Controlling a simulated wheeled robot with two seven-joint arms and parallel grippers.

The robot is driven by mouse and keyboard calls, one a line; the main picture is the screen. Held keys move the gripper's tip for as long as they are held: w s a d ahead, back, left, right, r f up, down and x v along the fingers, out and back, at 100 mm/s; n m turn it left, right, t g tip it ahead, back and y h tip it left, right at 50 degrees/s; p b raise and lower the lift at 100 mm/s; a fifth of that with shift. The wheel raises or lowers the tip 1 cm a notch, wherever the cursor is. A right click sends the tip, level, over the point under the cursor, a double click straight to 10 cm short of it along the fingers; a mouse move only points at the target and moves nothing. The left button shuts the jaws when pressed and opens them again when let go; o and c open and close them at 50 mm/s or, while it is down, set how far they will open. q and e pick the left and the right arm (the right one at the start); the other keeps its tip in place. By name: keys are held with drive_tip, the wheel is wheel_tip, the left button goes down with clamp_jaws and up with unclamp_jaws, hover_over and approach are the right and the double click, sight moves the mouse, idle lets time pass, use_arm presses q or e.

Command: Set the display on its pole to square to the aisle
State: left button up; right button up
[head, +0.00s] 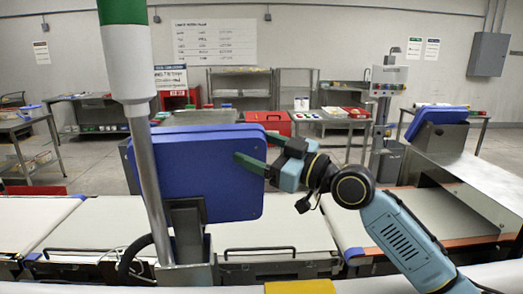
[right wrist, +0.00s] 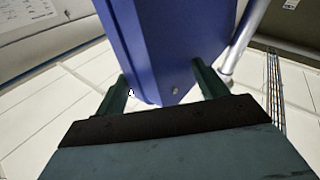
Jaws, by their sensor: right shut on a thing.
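The display (head: 207,178) is a blue flat panel on a short grey pole (head: 187,232) beside the belt, left of centre in the head view. Its broad blue back faces me, turned slightly, with a second blue edge showing at its left. My right gripper (head: 258,150) reaches in from the right and is shut on the display's right edge, in its upper part. In the right wrist view the blue panel (right wrist: 165,50) stands between the two dark green fingers. The display's screen side is hidden. My left gripper is not in view.
A signal post (head: 150,170) with a green and white lamp stands close in front of the display's left side. Pale conveyor belts (head: 275,222) run across below. A second blue panel (head: 438,131) stands at the right. Behind are a red toolbox (head: 268,122) and tables.

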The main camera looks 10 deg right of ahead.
drive_tip(key=shift+s+a+f, duration=0.15)
drive_tip(key=shift+s+a, duration=0.05)
drive_tip(key=shift+a, duration=0.1)
drive_tip(key=shift+f, duration=0.1)
drive_tip(key=shift+s+d+f, duration=0.1)
drive_tip(key=shift+s+d, duration=0.05)
drive_tip(key=shift+d, duration=0.1)
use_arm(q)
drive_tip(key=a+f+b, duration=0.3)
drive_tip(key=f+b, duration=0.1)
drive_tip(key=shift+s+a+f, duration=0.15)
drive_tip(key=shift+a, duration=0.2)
use_arm(e)
drive_tip(key=v, duration=1.3)
drive_tip(key=shift+r, duration=0.35)
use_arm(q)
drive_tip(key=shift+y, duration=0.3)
use_arm(e)
drive_tip(key=shift+d, duration=0.1)
